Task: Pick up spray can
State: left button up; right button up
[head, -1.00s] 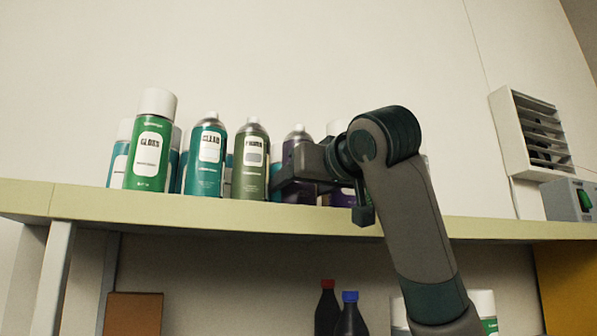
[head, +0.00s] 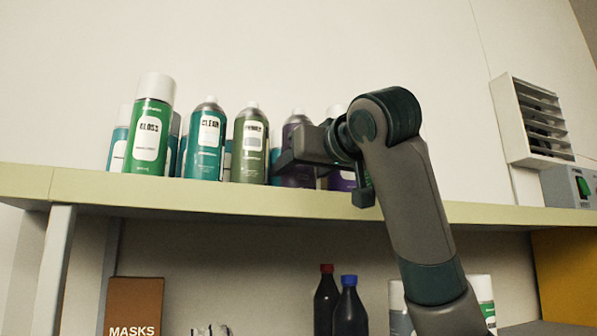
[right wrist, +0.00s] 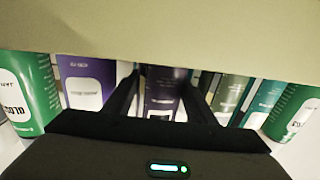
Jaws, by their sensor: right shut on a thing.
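A dark purple spray can (head: 297,133) stands in the row of cans on the upper shelf. My right gripper (head: 300,170) is in front of it and hides much of its body. In the right wrist view the purple can (right wrist: 163,88) sits between the two dark fingers, which are shut on it. It looks upright, and I cannot tell whether its base has left the shelf. My left gripper is in no view.
Olive (head: 249,150), teal (head: 205,150) and green (head: 149,135) cans stand left of it. Another purple can (right wrist: 88,85) is close beside my fingers. The shelf edge (head: 230,195) runs below. Bottles (head: 348,310) and a masks box (head: 133,305) are underneath.

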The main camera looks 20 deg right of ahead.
aim_at(300, 111)
jog(key=shift+s+r+b, duration=0.2)
jog(key=shift+s+b, duration=0.05)
jog(key=shift+b, duration=0.3)
notch_tip(300, 111, up, 11)
jog(key=shift+r+b, duration=0.1)
jog(key=shift+b, duration=0.35)
jog(key=s+b, duration=0.8)
jog(key=s, duration=1.1)
jog(key=shift+s+d, duration=0.3)
jog(key=o, duration=0.4)
jog(key=c, duration=0.8)
jog(key=shift+o, duration=0.2)
